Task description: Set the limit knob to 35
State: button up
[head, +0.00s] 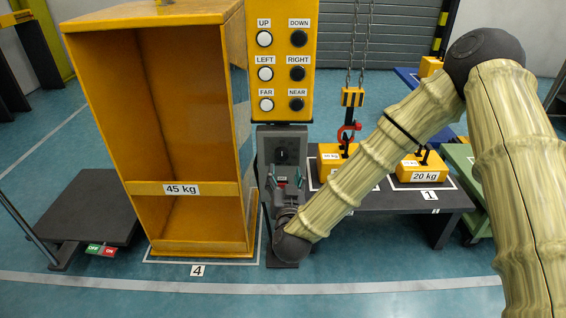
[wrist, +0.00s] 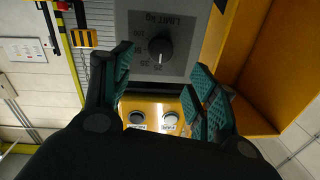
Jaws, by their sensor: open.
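The limit knob (wrist: 160,47) is a round dark knob on a grey panel marked "LIMIT kg", which appears upside down in the wrist view. A light mark shows on the knob's lower side in that view; the numbers around it are too small to read surely. In the head view the knob (head: 282,155) is on the grey post below the yellow button panel. My gripper (wrist: 162,78) is open and empty. Its green-padded fingers spread to either side below the knob in the wrist view, apart from it. In the head view my gripper (head: 286,184) is in front of the post, below the knob.
The yellow button panel (head: 283,22) is above the knob. A yellow cabinet marked 45 kg (head: 145,188) stands close on the left. A dark table (head: 440,205) with yellow weights (head: 421,166) and a hanging chain hook (head: 349,132) are on the right.

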aim_at(282, 157)
jog(key=w, duration=0.3)
jog(key=w+b, duration=0.1)
jog(key=w, duration=0.4)
jog(key=shift+w+a, duration=0.3)
jog(key=shift+c, duration=0.4)
jog(key=c, duration=0.9)
